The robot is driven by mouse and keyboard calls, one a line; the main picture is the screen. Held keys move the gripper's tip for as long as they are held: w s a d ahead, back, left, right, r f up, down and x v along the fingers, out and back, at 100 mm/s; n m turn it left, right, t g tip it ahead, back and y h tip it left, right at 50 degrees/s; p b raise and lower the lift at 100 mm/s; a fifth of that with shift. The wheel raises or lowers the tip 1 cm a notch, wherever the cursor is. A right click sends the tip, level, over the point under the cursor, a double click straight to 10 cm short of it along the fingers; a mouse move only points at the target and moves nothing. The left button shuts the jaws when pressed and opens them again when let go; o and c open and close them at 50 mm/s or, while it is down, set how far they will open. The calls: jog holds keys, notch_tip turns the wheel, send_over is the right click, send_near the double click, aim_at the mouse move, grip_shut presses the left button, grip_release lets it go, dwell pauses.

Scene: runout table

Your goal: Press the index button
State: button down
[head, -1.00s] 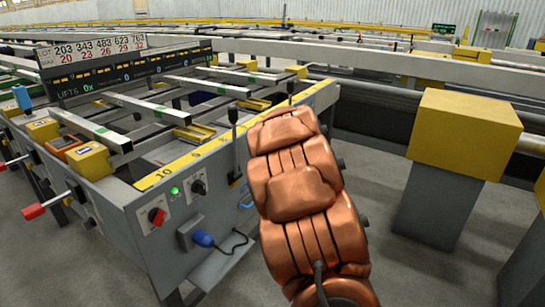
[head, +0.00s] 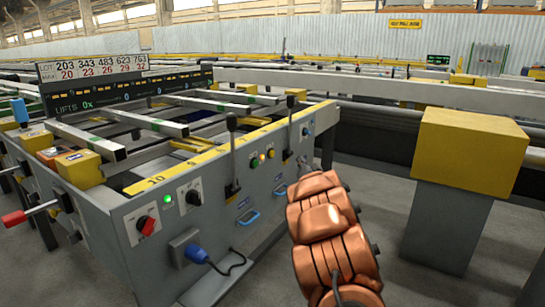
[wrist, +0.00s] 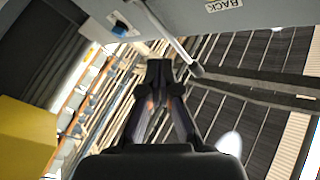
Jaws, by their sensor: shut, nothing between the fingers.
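The grey control panel (head: 215,200) on the near side of the runout table carries a green button (head: 254,163) and a yellow button (head: 271,153) between two black levers. I cannot read which one is the index button. In the wrist view a blue button-like part (wrist: 120,28) sits on a grey panel (wrist: 190,14), with a BACK label (wrist: 226,5) to its right. My gripper (wrist: 158,70) is shut and empty, pointing toward that panel, apart from the blue part as far as I can tell. In the head view my copper arm mostly hides the gripper.
A lever rod (wrist: 165,32) crosses just beyond my fingertips in the wrist view. Two black levers (head: 232,155) stick up from the panel. A red knob (head: 146,226) and blue plug (head: 196,254) are at left. A yellow-topped post (head: 468,150) stands right, with open floor between.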

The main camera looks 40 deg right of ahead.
aim_at(272, 153)
jog(key=w+a+b, duration=0.2)
jog(key=w+b, duration=0.2)
jog(key=w, duration=0.4)
jog(key=shift+w+a, duration=0.2)
jog(key=shift+a, duration=0.05)
jog(key=shift+w, duration=0.1)
dwell(1.3)
jog(key=shift+w+a, duration=0.15)
jog(key=shift+w, duration=0.15)
